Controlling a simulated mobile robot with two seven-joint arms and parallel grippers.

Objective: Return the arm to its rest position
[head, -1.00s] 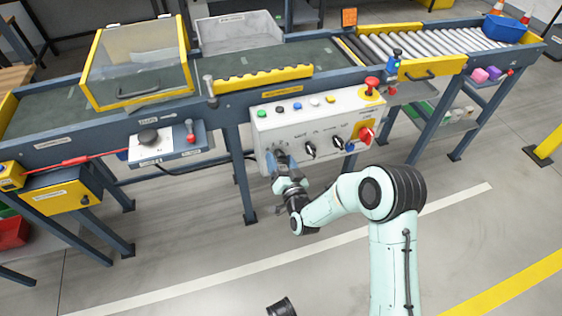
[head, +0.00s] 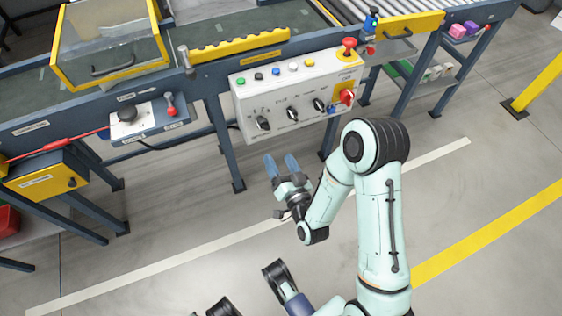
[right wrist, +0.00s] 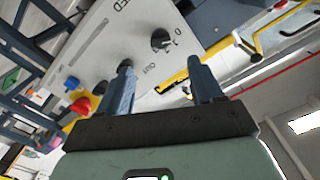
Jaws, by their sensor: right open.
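My right gripper (head: 280,163) is open and empty, its two blue-grey fingers pointing at the conveyor from above the floor. It is in front of and below the white control panel (head: 280,85), apart from it. In the right wrist view, the fingers of the right gripper (right wrist: 160,78) are spread with nothing between them. The panel face shows beyond them, with a black knob (right wrist: 161,40). My pale green right arm reaches in from the lower right of the head view, bent at the elbow.
The panel carries coloured buttons, several black knobs and a red emergency button (head: 347,48). A yellow-framed clear guard (head: 108,42) and a small lever box (head: 145,122) are to the left. Conveyor legs stand behind the gripper. Open floor (head: 180,215) lies in front.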

